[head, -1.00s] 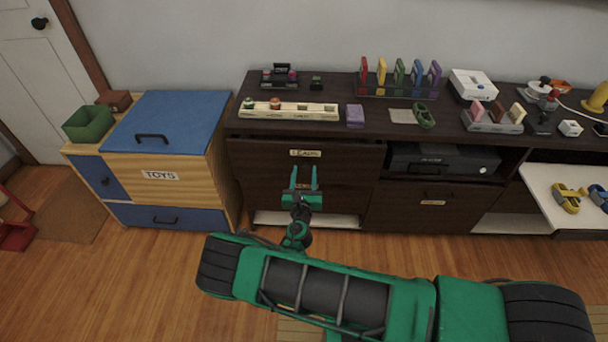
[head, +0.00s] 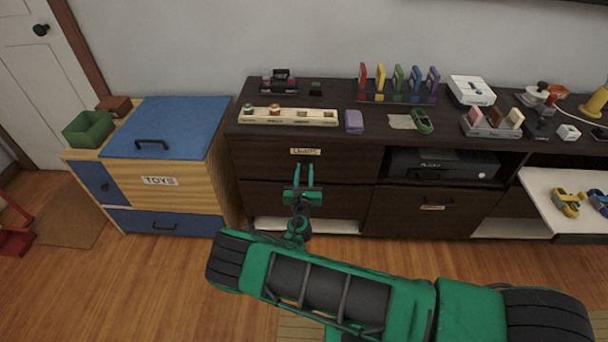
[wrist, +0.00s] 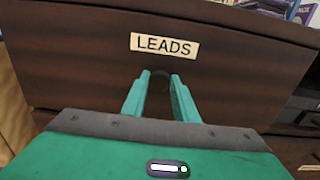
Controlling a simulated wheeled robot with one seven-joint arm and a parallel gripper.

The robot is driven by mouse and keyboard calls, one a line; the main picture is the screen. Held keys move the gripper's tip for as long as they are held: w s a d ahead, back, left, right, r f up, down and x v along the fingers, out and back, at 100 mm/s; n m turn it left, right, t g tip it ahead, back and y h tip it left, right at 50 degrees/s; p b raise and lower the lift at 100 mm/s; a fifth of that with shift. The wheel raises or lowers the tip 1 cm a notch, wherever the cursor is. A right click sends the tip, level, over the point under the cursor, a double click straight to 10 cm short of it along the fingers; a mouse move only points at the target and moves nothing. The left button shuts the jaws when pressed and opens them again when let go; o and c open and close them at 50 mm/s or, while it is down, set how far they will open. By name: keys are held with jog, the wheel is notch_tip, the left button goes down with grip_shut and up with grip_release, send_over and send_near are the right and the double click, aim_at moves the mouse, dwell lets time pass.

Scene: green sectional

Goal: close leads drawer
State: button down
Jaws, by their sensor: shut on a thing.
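The leads drawer (head: 262,161) is the dark wood upper-left drawer of the long cabinet, with a pale LEADS label (head: 305,151). In the head view its front looks about flush with the cabinet; a small gap cannot be ruled out. In the wrist view the drawer front (wrist: 80,60) fills most of the picture, with the label above my fingers. My green gripper (head: 304,170) is at the drawer front, below the label. In the wrist view its two fingers (wrist: 161,78) stand on either side of a dark handle (wrist: 160,82), mostly hidden between them.
A second drawer front (head: 265,200) lies below. A dark printer-like box (head: 445,163) sits in the shelf to the right. The cabinet top (head: 350,137) holds a pale block tray (head: 288,117) and a purple block (head: 354,121). A toy chest (head: 185,184) stands at left.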

jog(key=c, duration=1.4)
grip_release()
jog(key=shift+w, duration=0.15)
jog(key=shift+c, duration=0.2)
jog(key=s, duration=1)
jog(key=shift+s+a, duration=0.25)
jog(key=shift+s, duration=0.1)
